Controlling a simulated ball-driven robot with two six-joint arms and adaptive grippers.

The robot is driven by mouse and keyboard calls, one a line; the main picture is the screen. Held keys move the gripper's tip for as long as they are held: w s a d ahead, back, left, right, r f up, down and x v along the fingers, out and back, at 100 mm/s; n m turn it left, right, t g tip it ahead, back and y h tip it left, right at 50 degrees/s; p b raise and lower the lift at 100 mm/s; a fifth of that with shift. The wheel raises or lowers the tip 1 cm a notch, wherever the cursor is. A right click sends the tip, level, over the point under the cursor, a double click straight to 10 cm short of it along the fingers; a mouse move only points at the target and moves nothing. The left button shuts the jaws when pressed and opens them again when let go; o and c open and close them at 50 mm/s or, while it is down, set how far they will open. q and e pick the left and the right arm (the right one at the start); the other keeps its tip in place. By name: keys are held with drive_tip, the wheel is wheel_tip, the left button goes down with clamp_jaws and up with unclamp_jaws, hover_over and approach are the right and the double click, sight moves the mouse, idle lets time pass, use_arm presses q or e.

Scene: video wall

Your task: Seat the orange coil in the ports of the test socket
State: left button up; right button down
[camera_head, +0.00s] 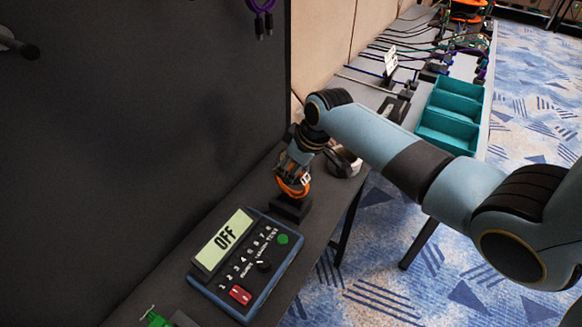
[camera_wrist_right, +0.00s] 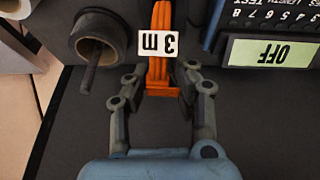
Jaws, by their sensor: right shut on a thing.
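My right gripper (camera_head: 294,172) is shut on the orange coil (camera_head: 292,188), low over the bench. In the right wrist view the fingers (camera_wrist_right: 162,92) close on the coil's orange end piece, and the coil (camera_wrist_right: 160,68) carries a white "3 m" tag. A black block (camera_head: 291,207), likely the test socket, is directly under the coil; the coil and gripper hide its ports, and I cannot tell whether they touch. The tester (camera_head: 207,265) beside it reads OFF; it also shows in the right wrist view (camera_wrist_right: 268,52). My left gripper is not in view.
A dark panel (camera_head: 140,120) rises along the bench's left. Teal trays (camera_head: 452,112) and dark cables lie on the far bench. A green item (camera_head: 157,318) is at the near end.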

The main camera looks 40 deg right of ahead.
drive_tip(key=shift+f, duration=0.15)
drive_tip(key=shift+f, duration=0.3)
idle(0.5)
drive_tip(key=c, duration=1)
unclamp_jaws()
drive_tip(key=v, duration=1.2)
